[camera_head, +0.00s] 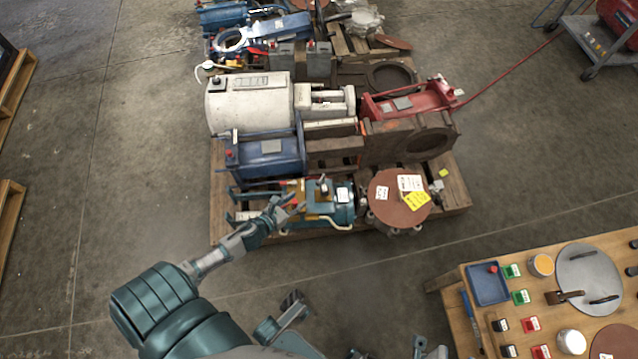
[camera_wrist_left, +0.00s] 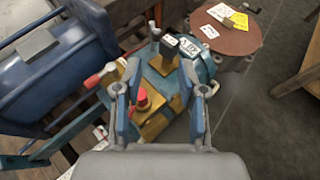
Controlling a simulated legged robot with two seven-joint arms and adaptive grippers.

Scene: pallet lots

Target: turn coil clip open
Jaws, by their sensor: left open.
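A teal and yellow machine (camera_head: 325,203) lies at the front edge of the loaded pallet. A red-tipped lever (camera_wrist_left: 92,81) sticks out to the left. I cannot tell which part is the coil clip. My left gripper (camera_head: 288,205) is over the left end of this machine. Its two fingers are apart in the left wrist view (camera_wrist_left: 160,108), with the yellow block and knob beyond and between them. Nothing is seen held. My right gripper is not recognisable.
A blue machine (camera_head: 268,155) sits close behind on the pallet (camera_head: 222,190). A brown disc (camera_head: 385,212) with labels sits just right of the teal machine. A wooden table (camera_head: 455,297) with small parts stands at the lower right.

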